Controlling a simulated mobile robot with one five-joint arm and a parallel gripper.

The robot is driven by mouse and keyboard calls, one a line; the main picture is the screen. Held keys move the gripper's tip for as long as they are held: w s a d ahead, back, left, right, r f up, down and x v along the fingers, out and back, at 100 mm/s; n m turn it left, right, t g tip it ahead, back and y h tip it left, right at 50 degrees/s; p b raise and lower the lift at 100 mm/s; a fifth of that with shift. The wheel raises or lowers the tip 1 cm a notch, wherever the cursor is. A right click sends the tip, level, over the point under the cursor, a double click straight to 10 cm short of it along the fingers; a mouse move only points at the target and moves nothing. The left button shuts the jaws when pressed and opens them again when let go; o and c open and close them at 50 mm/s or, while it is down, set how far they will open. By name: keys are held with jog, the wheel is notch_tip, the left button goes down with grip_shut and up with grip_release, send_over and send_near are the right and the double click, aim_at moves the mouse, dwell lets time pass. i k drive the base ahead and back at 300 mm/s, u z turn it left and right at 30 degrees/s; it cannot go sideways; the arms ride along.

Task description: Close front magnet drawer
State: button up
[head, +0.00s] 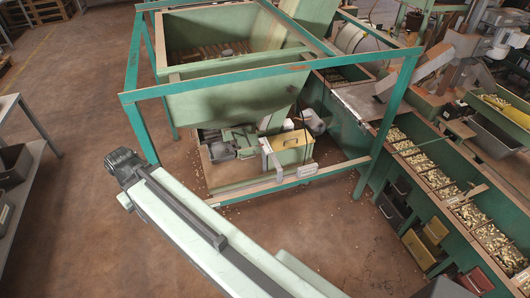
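My gripper is not in view, so I cannot tell where it is relative to any drawer. No drawer is clearly marked as the front magnet drawer. A yellow box-like unit (291,140) sits under the large green hopper (240,98), behind the low front rail of the frame. It may be the magnet drawer, but how far out it stands is too small to tell. Grey and green machine parts (236,140) are to its left.
A teal frame (270,75) surrounds the hopper. A pale green beam (200,225) crosses the foreground. A green bench (450,210) with nut-filled trays and several dark and yellow bins runs along the right. Brown floor (80,215) is open at left. A table (25,110) stands far left.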

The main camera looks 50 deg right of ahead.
aim_at(202, 134)
jog(key=z, duration=3.25)
jog(key=k, duration=1.9)
jog(key=u, duration=1.75)
jog(key=i, duration=1)
jog(key=z, duration=0.05)
